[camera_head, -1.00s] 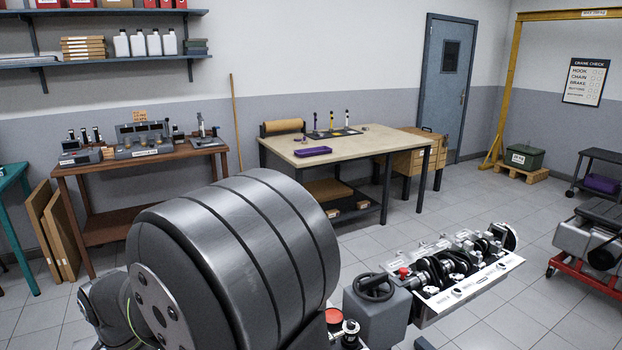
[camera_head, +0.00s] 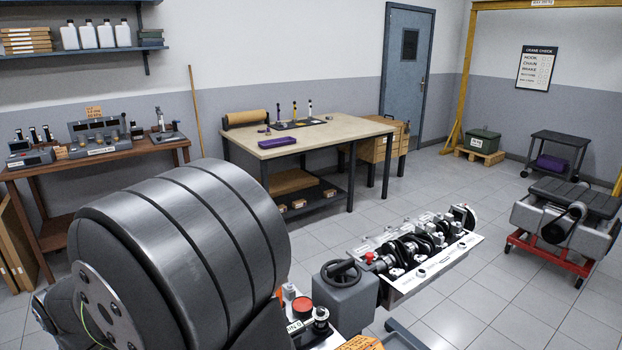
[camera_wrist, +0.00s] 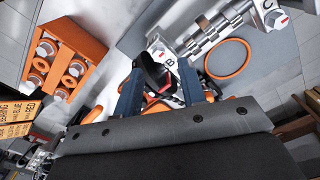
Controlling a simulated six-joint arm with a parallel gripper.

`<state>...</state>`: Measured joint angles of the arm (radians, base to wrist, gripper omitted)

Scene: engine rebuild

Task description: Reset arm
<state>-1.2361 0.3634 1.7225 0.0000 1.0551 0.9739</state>
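In the wrist view my gripper (camera_wrist: 159,92) shows two dark blue fingers standing well apart. A black part with red on it (camera_wrist: 152,72) shows between and beyond the fingertips; I see no finger closed on it. A silver part marked B (camera_wrist: 168,62) lies just past it. In the head view my large dark grey arm link fills the lower left, and my gripper is hidden there.
The engine block with its crankshaft (camera_head: 415,245) stands right of my arm, beside a grey handwheel box (camera_head: 345,292). An orange rack (camera_wrist: 67,58) and an orange ring (camera_wrist: 228,58) show in the wrist view. A workbench (camera_head: 325,136) stands behind; the tiled floor between is clear.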

